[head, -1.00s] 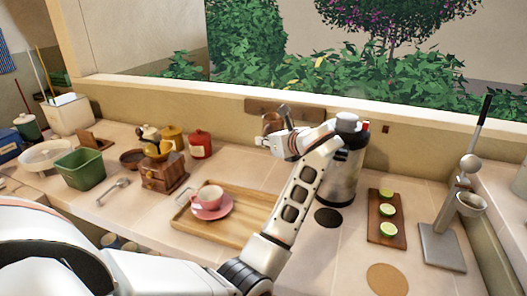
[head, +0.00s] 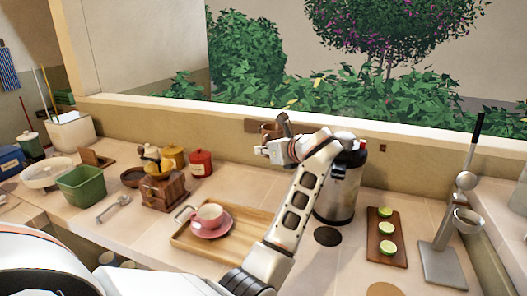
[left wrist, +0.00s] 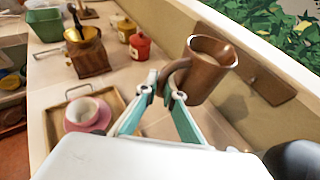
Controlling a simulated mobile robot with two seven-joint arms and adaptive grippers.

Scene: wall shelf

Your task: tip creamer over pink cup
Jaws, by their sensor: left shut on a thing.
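The creamer is a brown pitcher (left wrist: 210,72), held up in the air in front of the back wall. It also shows small in the head view (head: 271,129). My left gripper (left wrist: 168,92) is shut on its handle, and the creamer looks near upright. In the head view this gripper (head: 266,148) is above and behind the pink cup, to its right. The pink cup (head: 209,212) stands on a pink saucer (head: 226,231) on the wooden tray; it also shows in the left wrist view (left wrist: 82,110). My right gripper is not in view.
The wooden tray (head: 238,256) has free room right of the saucer. A coffee grinder (head: 163,193), a red canister (head: 201,163) and a green bin (head: 82,186) stand left. A board with limes (head: 387,238) lies right.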

